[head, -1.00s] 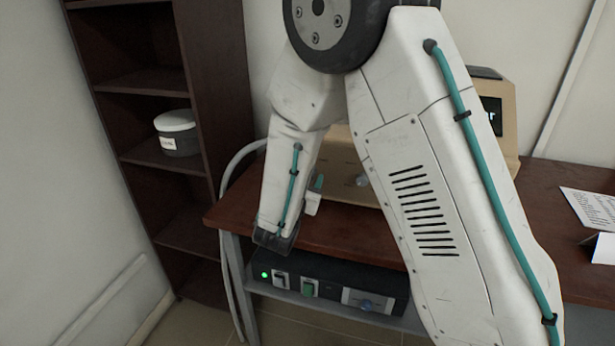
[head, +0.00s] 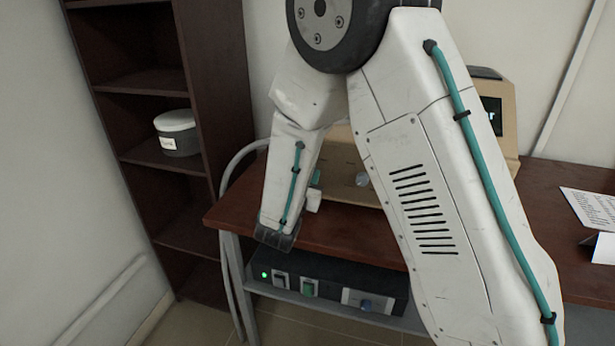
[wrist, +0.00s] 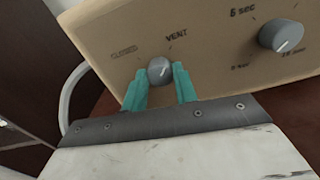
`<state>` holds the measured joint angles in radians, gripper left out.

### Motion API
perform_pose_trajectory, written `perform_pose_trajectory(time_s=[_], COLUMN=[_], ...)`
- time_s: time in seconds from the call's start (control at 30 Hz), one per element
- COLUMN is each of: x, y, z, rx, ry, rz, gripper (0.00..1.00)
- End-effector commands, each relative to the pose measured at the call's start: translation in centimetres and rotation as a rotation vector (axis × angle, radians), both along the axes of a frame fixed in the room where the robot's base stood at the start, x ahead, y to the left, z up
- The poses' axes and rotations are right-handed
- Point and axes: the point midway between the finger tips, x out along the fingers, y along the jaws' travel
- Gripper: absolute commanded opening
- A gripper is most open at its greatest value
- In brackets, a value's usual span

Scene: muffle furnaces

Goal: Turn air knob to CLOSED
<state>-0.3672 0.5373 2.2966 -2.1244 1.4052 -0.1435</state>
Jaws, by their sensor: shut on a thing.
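The air knob (wrist: 159,70) is a small grey round knob on the tan furnace panel (wrist: 215,75), with the labels CLOSED to its upper left and VENT to its upper right. Its pale pointer line slants toward the VENT side in the wrist view. My gripper (wrist: 159,74) has its two teal fingers on either side of the knob, shut on it. In the head view, my arm hides most of the panel's left part and the knob; a bit of a teal finger (head: 316,178) shows beside my wrist.
A larger timer knob (wrist: 282,36) sits to the right on the same panel. Below the wooden tabletop (head: 345,232), a black control box (head: 330,283) with a lit green light stands on a shelf. A dark bookcase (head: 215,110) is at the left. Papers lie at the right.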

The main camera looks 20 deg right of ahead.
Motion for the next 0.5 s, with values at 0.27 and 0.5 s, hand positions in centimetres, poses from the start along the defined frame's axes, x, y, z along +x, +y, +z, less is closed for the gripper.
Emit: perform_pose_trajectory(time_s=[0.27, 0.5], x=[0.00, 0.02], y=[0.02, 0.05], z=[0.01, 0.01], rx=[-0.168, -0.354], ry=[0.122, 0.257], rz=[0.000, 0.000], gripper=[0.06, 0.06])
